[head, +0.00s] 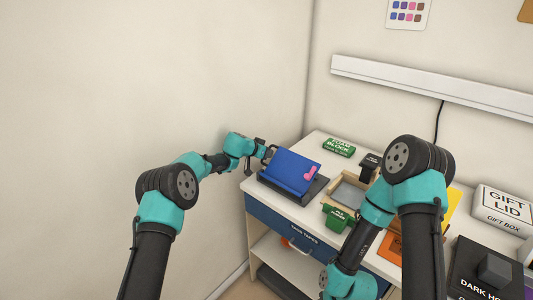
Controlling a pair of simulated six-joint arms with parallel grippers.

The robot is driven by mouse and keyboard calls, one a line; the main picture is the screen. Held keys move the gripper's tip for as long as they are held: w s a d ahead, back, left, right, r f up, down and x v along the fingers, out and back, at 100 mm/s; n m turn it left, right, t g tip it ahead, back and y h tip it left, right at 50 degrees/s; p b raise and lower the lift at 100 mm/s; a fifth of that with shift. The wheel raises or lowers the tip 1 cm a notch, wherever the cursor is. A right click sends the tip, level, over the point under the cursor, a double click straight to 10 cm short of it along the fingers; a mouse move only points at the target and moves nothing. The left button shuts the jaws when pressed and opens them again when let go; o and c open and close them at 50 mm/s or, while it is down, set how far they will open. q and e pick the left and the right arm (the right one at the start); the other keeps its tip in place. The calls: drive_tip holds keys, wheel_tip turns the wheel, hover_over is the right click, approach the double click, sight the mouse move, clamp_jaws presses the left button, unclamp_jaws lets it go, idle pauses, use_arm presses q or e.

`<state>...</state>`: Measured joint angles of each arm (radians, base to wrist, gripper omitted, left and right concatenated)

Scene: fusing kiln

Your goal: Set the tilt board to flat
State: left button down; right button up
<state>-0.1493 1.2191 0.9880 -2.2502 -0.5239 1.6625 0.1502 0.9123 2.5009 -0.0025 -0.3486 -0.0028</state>
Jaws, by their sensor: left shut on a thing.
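The tilt board (287,171) is a blue panel on a dark base (315,190), at the left end of the white worktop. The panel is raised at a slant, with its far side higher than its front. A small pink piece (311,173) shows at its right side. My left gripper (267,153) is at the panel's upper left edge and is shut on the board. Its fingertips are small and partly hidden there. My right arm reaches down in front of the worktop, and its gripper is not visible.
A green foam block (339,147) lies behind the board. A wooden tray (349,191) and a green holder (340,217) stand to its right. A gift lid box (502,208) and a dark box (485,268) are further right. A blue drawer (290,229) is below.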

use_arm(q)
drive_tip(key=shift+f, duration=0.1)
idle(0.4)
drive_tip(key=c, duration=1.2)
unclamp_jaws()
drive_tip(key=v, duration=1.7)
drive_tip(key=shift+a+r, duration=0.1)
drive_tip(key=shift+r, duration=0.15)
